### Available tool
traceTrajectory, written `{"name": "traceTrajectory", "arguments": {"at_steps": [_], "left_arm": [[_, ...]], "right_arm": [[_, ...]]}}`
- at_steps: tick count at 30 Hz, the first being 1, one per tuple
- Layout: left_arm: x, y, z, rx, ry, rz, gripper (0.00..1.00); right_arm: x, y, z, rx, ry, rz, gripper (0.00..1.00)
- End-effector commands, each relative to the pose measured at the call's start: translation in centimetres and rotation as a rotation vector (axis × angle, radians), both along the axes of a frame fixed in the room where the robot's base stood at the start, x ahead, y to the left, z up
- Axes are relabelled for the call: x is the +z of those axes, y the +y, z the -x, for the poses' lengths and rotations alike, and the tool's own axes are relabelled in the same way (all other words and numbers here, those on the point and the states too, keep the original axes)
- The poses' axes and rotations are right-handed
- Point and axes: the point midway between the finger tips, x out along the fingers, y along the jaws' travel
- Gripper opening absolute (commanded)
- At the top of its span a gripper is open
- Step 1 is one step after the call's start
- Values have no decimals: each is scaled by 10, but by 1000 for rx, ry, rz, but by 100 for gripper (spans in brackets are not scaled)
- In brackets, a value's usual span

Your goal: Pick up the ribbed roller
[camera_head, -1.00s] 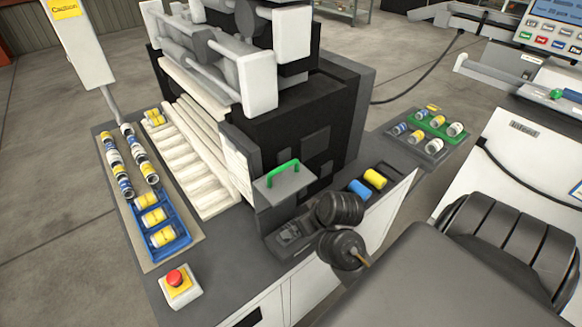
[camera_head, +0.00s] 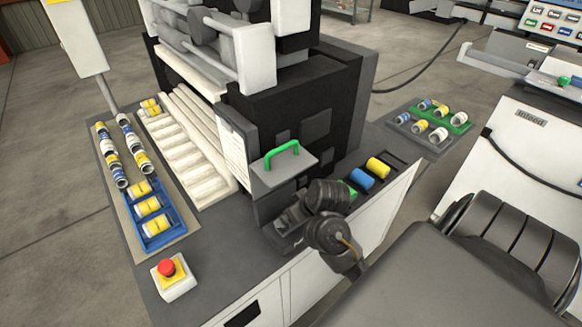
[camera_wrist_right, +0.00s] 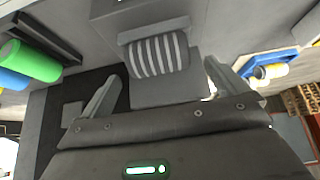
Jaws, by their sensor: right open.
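The ribbed roller (camera_wrist_right: 158,52) is a short grey cylinder with light and dark stripes. In the right wrist view it lies across a grey holder at upper middle. My right gripper (camera_wrist_right: 162,72) is open, with one finger on either side and below the roller in the picture. The roller looks to be ahead of the fingertips, not between them. In the head view my right wrist and arm cover the spot at the front of the machine, so I cannot make out the roller there. My left gripper is not in view.
A black machine with a green-handled plate (camera_head: 283,168) stands close behind my right gripper. Blue (camera_head: 361,180) and yellow (camera_head: 377,167) rollers lie in a rack to its right, with a green one partly hidden. A blue tray (camera_head: 171,239) and a red stop button (camera_head: 167,268) are at left.

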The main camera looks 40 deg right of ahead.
Motion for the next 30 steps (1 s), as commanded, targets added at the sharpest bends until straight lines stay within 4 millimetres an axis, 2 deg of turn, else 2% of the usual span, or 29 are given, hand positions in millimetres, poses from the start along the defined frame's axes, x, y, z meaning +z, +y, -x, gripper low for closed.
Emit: {"name": "traceTrajectory", "arguments": {"at_steps": [1,6,15,27,30], "left_arm": [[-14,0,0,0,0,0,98],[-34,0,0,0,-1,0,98],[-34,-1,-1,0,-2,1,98],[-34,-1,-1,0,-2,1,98],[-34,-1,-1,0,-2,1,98]], "right_arm": [[-13,0,-4,0,-1,1,98],[-31,-1,-17,1,-1,1,98],[-30,-1,-19,0,-1,0,97],[-30,-1,-20,0,-1,0,46],[-30,-1,-20,0,-1,0,46]]}}
